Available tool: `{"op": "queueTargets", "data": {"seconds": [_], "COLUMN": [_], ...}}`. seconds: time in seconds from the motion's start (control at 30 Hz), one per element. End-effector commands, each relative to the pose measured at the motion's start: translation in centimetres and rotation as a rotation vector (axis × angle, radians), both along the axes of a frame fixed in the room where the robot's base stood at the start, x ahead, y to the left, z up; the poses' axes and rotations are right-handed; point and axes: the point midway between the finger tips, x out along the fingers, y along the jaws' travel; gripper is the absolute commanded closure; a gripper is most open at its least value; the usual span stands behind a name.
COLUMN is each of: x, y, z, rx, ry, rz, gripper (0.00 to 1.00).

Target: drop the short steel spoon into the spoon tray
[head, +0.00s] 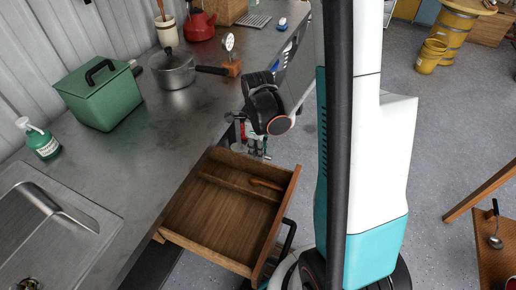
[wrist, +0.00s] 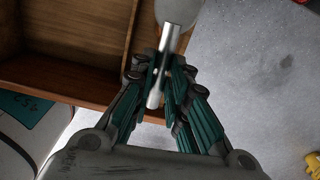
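My gripper (wrist: 160,65) is shut on the short steel spoon (wrist: 167,40), its teal fingers on either side of the handle. The spoon's rounded bowl (wrist: 178,10) points to the top of the wrist view and is cut off there. In the head view my gripper (head: 252,142) hangs beside the counter edge, near the far side of an open wooden drawer (head: 215,232); the spoon is hard to make out there. A divider splits the drawer, and a brown wooden handle-like piece (head: 267,184) lies in its narrow far part. No separately labelled spoon tray shows.
The counter (head: 130,165) holds a green box (head: 100,95), a steel pot (head: 173,70), a red kettle (head: 199,26), a spray bottle (head: 41,142) and a sink (head: 45,225). A ladle (head: 495,240) lies on a wooden bench at right. Grey floor is open beyond my arm.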

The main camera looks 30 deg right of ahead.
Motion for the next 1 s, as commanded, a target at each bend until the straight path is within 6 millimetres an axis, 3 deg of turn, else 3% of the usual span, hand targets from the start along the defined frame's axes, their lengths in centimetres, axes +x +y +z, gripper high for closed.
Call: {"op": "queueTargets", "data": {"seconds": [0.03, 0.1, 0.57, 1.0], "x": [0.0, 0.0, 0.0, 0.0], "y": [0.0, 0.0, 0.0, 0.0], "z": [0.0, 0.0, 0.8, 7.7], "rx": [0.000, 0.000, 0.000, 0.000], "ry": [0.000, 0.000, 0.000, 0.000], "rz": [0.000, 0.000, 0.000, 0.000], "gripper": [0.72, 0.62, 0.62, 0.62]}}
